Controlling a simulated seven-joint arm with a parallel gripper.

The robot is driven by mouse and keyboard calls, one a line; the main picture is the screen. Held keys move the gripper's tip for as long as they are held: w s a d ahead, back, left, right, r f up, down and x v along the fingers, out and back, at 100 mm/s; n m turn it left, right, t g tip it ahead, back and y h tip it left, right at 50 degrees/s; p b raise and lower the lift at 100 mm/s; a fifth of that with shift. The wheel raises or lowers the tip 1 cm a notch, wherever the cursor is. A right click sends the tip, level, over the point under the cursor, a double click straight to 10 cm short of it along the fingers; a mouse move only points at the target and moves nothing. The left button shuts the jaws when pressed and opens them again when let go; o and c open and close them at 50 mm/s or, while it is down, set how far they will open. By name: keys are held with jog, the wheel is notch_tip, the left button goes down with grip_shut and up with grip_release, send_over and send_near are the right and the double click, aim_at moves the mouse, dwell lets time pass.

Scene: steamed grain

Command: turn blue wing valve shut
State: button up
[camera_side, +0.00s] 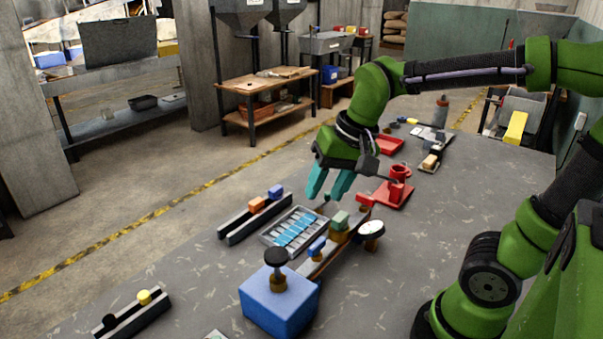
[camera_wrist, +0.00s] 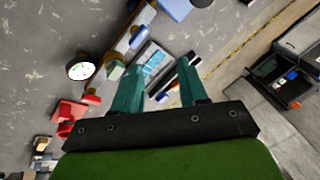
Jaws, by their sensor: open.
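The blue wing valve appears to be the small blue piece (camera_side: 317,247) on the pipe between a blue box and a round gauge. In the wrist view it seems to be the small blue piece (camera_wrist: 137,30) near the top; its exact wing angle is too small to tell. My gripper (camera_side: 328,191) is open and empty, with its two teal fingers pointing down above the bench, behind the valve in the side view. In the wrist view my gripper (camera_wrist: 158,72) has its fingers spread over the tray area, below the valve in the picture.
A blue box (camera_side: 278,303) with a black knob stands at the near pipe end. A green block (camera_side: 341,219) and a white gauge (camera_side: 371,229) sit farther along. A tray (camera_side: 270,237) with blue strips, a slotted rail (camera_side: 235,222) and a red fixture (camera_side: 390,195) stand close by.

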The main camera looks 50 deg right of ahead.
aim_at(317, 243)
jog(key=w+f+m+g, duration=0.1)
jog(key=f+m, duration=0.2)
jog(key=f, duration=0.2)
jog(key=w+d+f+m+g+h, duration=0.1)
jog(key=f+m, duration=0.3)
jog(key=f, duration=0.1)
jog(key=w+f+m+g, duration=0.1)
jog(key=f+m, duration=0.2)
jog(key=f, duration=0.2)
jog(key=shift+d+m+g, duration=0.35)
jog(key=shift+m+g, duration=0.05)
grip_shut()
